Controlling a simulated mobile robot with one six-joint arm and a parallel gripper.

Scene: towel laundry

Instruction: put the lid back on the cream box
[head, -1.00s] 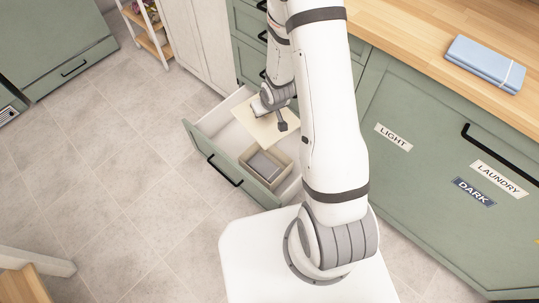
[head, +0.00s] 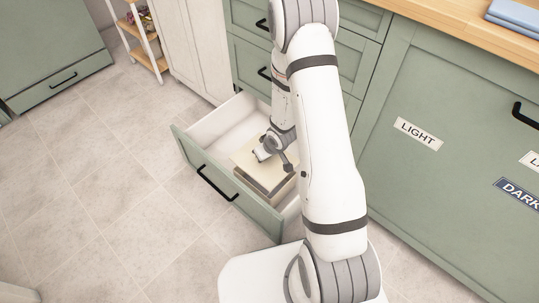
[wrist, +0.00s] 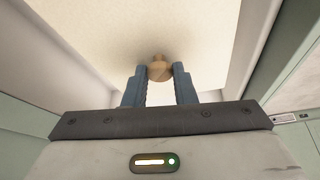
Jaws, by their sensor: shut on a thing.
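The cream lid (head: 246,160) is flat over the cream box (head: 262,192) in the open drawer. In the wrist view the lid (wrist: 110,35) fills the upper middle, with a round wooden knob (wrist: 160,68). My gripper (wrist: 160,76) is shut on this knob; in the head view my gripper (head: 262,156) is above the lid. A dark band shows between the lid and the box's front wall. I cannot tell whether the lid touches the rim. The inside of the box is mostly hidden by the lid.
The open green drawer (head: 226,186) has white inner walls close around the box, with free floor inside it behind the lid. Green cabinet fronts marked LIGHT (head: 418,133) and DARK stand to the right. A blue folded towel (head: 516,16) lies on the wooden counter.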

